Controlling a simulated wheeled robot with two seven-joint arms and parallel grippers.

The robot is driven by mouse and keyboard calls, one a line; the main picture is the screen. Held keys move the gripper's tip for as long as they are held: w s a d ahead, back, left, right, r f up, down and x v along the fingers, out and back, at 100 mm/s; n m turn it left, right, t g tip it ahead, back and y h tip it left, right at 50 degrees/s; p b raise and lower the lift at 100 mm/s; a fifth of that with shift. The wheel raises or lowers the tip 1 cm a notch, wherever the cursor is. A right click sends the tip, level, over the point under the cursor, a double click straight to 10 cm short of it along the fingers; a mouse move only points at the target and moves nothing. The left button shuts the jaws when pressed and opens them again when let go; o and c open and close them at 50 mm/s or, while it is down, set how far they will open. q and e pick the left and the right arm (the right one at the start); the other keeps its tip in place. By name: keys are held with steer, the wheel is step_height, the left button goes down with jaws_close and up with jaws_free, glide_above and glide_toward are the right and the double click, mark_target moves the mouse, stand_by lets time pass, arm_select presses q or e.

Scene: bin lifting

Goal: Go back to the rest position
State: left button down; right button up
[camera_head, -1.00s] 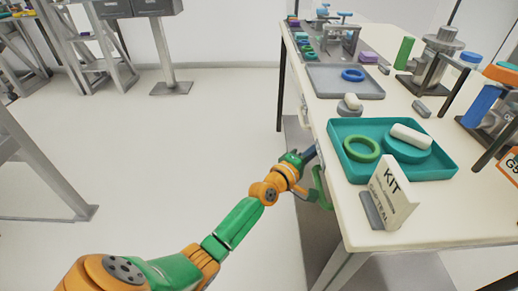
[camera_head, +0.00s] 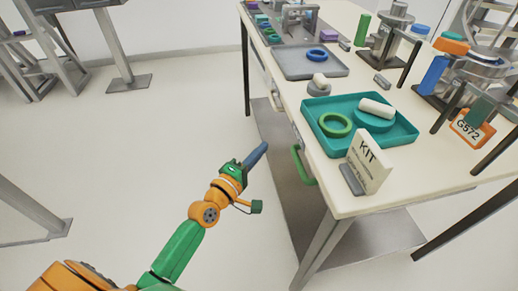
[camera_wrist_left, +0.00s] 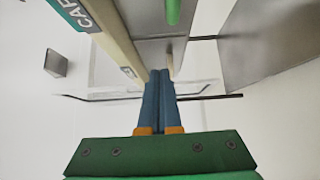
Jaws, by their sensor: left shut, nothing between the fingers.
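My left gripper (camera_head: 257,155) is in the head view, left of the table's front edge and over the floor. Its blue fingers are pressed together with nothing between them. In the left wrist view the two fingers (camera_wrist_left: 160,100) also lie side by side, shut. A green handle (camera_head: 302,165) hangs at the table's side, to the right of the fingers and apart from them. It also shows at the top of the left wrist view (camera_wrist_left: 173,12). My right gripper is in neither view.
The table (camera_head: 400,205) carries a teal tray (camera_head: 391,142) with a green ring and a white piece, a KIT card (camera_head: 370,165), a grey tray (camera_head: 295,72) and several fixtures. A lower shelf (camera_head: 372,243) is under it.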

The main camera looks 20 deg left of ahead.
arm_select(q)
steer(key=s+f+m+g+y, duration=0.1)
steer(key=s+f+m+g, duration=0.1)
steer(key=f, duration=0.6)
steer(key=s+f+m+g, duration=0.2)
steer(key=s+f, duration=0.1)
steer(key=f, duration=0.5)
steer(key=s+f+m+g+y, duration=0.1)
steer(key=s+f+m+g, duration=0.6)
steer(key=s+f, duration=1.05)
steer(key=s+f+m+g+y, duration=0.1)
steer(key=s+f+m+g, duration=0.2)
steer(key=s, duration=0.4)
steer(key=s+f+m+g, duration=0.2)
steer(key=s+f+m, duration=0.1)
steer(key=s+f, duration=0.3)
steer(key=s+r+m+p, duration=0.1)
steer(key=s+r+p, duration=0.3)
steer(key=r+p, duration=1.1)
steer(key=shift+a+r+g, duration=0.3)
steer(key=shift+a+r, duration=0.15)
steer(key=shift+r, duration=0.15)
steer(key=shift+s, duration=0.1)
